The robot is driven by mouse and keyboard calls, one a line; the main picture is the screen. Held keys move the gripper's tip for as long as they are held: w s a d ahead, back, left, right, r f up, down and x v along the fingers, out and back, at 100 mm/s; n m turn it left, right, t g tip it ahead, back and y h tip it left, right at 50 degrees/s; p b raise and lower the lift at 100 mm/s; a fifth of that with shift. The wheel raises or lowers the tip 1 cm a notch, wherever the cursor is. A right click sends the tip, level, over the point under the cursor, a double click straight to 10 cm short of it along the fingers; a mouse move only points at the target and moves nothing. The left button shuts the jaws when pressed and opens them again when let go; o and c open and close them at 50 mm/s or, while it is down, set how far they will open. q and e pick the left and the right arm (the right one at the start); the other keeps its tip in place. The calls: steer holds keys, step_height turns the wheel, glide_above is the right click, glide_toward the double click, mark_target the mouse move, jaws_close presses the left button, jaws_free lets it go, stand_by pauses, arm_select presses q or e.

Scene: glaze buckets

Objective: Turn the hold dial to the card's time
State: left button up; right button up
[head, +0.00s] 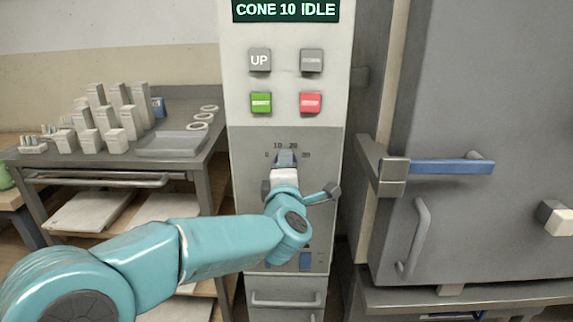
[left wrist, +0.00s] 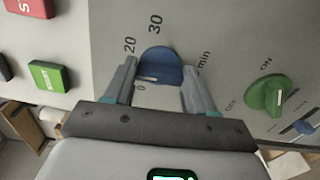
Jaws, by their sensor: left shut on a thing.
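The blue hold dial (left wrist: 160,66) sits on the grey panel in the left wrist view, with "20", "30" and "min" printed around it. A white line on the dial lies toward its lower left; the exact value it marks is hard to tell. My left gripper (left wrist: 160,88) is shut on the dial, one finger on each side. In the head view the gripper (head: 285,163) meets the panel just under the scale, covering most of the dial. I cannot make out a card with a time. My right gripper is not in view.
The control column has a display (head: 287,10) reading "CONE 10 IDLE", a green button (head: 261,103) and a red button (head: 310,103). A green ON knob (left wrist: 265,94) is beside the dial. A kiln door (head: 490,120) stands right; a table (head: 100,167) with blocks stands left.

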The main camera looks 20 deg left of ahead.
arm_select(q)
steer(key=shift+a+f+m+p, duration=0.1)
steer(key=shift+m+p, duration=1.65)
steer(key=shift+m, duration=1.75)
steer(key=shift+f+m+p, duration=0.1)
steer(key=shift+m+p, duration=1.6)
steer(key=shift+m, duration=2.1)
steer(key=o, duration=1)
steer(key=shift+o, duration=0.2)
steer(key=v, duration=1.6)
steer(key=shift+s, duration=0.15)
